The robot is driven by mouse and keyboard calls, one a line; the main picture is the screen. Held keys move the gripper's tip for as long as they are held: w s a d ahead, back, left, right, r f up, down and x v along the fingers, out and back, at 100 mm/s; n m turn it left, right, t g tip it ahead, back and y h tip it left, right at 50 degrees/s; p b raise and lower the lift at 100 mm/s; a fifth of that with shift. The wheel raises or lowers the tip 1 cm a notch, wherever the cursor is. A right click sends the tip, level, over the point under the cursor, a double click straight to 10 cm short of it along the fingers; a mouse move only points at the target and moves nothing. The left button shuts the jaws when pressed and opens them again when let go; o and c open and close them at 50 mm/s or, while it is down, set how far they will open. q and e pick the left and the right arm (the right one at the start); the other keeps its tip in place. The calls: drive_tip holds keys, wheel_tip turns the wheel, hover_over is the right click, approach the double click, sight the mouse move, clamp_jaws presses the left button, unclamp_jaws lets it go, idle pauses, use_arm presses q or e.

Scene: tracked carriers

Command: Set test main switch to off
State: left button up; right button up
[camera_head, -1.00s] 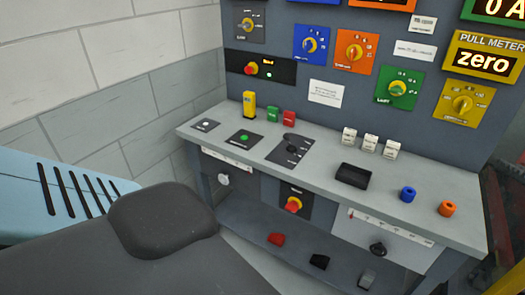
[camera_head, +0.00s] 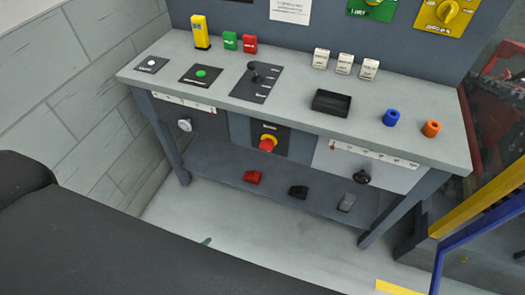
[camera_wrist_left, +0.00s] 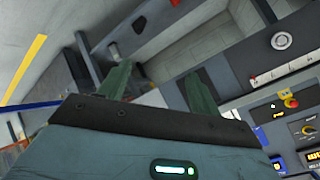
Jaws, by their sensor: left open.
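I cannot tell which is the test main switch. My left gripper (camera_wrist_left: 155,82) is open and empty, its two green fingers spread. In the head view it is mostly hidden behind my dark arm, with only a small green tip showing below the bench. My right gripper is not in view.
The grey bench (camera_head: 215,62) carries a lever plate (camera_head: 257,82), a black tray (camera_head: 331,103), and blue (camera_head: 391,117) and orange (camera_head: 431,128) cylinders. A yellow and blue frame (camera_head: 480,215) stands at right. Floor before the bench is clear.

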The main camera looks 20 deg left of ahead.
use_arm(q)
drive_tip(key=w+f+m+t+b, duration=0.2)
drive_tip(key=w+m+b, duration=0.1)
drive_tip(key=w+m, duration=0.45)
drive_tip(key=m+t+b, duration=0.6)
drive_tip(key=m+b, duration=0.1)
drive_tip(key=m, duration=1.2)
approach(265, 149)
drive_tip(key=shift+w+d+r, duration=0.1)
drive_tip(key=shift+w, duration=4.15)
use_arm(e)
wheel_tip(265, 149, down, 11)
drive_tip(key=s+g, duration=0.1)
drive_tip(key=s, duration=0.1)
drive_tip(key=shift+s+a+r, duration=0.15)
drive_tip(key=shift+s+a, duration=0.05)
use_arm(q)
drive_tip(key=shift+c, duration=0.2)
drive_tip(key=shift+n, duration=0.25)
drive_tip(key=c, duration=0.9)
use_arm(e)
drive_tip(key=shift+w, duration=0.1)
